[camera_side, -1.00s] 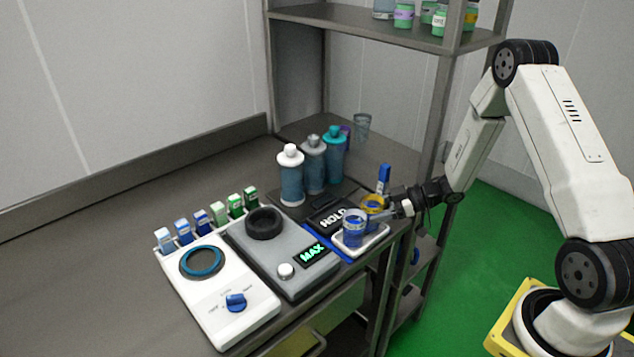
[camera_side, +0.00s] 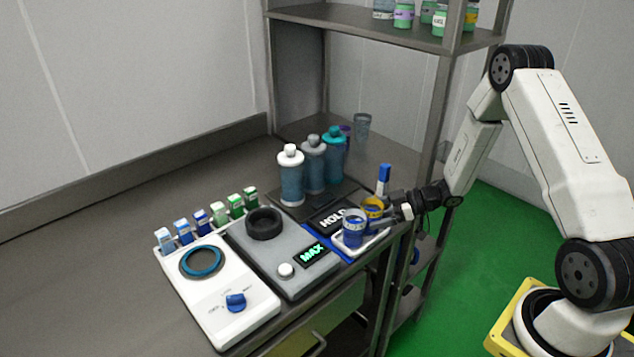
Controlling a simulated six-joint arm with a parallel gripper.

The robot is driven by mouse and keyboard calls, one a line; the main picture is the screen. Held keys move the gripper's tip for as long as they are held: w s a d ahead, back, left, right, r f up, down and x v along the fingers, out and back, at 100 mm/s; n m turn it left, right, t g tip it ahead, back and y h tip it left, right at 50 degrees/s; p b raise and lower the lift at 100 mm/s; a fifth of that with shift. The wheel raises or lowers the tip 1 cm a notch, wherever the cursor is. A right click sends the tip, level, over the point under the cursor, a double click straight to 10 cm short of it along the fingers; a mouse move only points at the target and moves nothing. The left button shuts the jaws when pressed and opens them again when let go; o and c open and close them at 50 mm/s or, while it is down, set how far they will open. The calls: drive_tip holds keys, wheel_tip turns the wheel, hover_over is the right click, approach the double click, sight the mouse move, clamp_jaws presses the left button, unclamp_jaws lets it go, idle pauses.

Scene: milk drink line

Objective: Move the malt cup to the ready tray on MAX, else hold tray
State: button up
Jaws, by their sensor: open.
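The grey machine's display (camera_side: 312,254) reads MAX in green. A clear cup with blue contents (camera_side: 354,229) stands upright in a small white tray (camera_side: 377,239) on a blue mat (camera_side: 342,251) at the table's front right edge. A yellow-rimmed cup (camera_side: 373,205) stands just behind it. I cannot tell which cup holds malt. A black panel marked HOLD (camera_side: 333,217) lies behind the white tray, partly covered by the cups. My gripper (camera_side: 388,217) is open, low at the right of the blue cup, with its fingertips partly hidden; contact with the cup cannot be made out.
Three capped bottles (camera_side: 291,178) stand behind the HOLD panel. A blue marker-like item (camera_side: 384,175) rises behind the yellow-rimmed cup. A white device with a blue knob (camera_side: 236,302) and a row of small cartons (camera_side: 201,219) are at left. A shelf post (camera_side: 434,130) stands close behind my arm.

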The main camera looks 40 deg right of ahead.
drive_tip(key=shift+r, duration=0.1)
drive_tip(key=v, duration=1.2)
drive_tip(key=shift+w, duration=0.1)
idle(0.4)
drive_tip(key=w+a+f+m+h, duration=0.1)
drive_tip(key=h, duration=0.1)
drive_tip(key=w+a+f+m+h, duration=0.1)
drive_tip(key=a+m+h, duration=0.1)
drive_tip(key=w+a+m+h, duration=0.1)
drive_tip(key=w+a+m, duration=0.1)
drive_tip(key=shift+f+h, duration=0.4)
drive_tip(key=s+a+r+m+g+h, duration=0.1)
drive_tip(key=s+a+r+m+g, duration=0.1)
drive_tip(key=s+a+r+g, duration=0.1)
drive_tip(key=s+a+r+m+g+h, duration=0.2)
drive_tip(key=s+a+r, duration=0.4)
drive_tip(key=a, duration=0.4)
drive_tip(key=shift+s+a+g+h, duration=0.3)
drive_tip(key=shift+s+a+g, duration=0.05)
drive_tip(key=shift+s+g, duration=0.55)
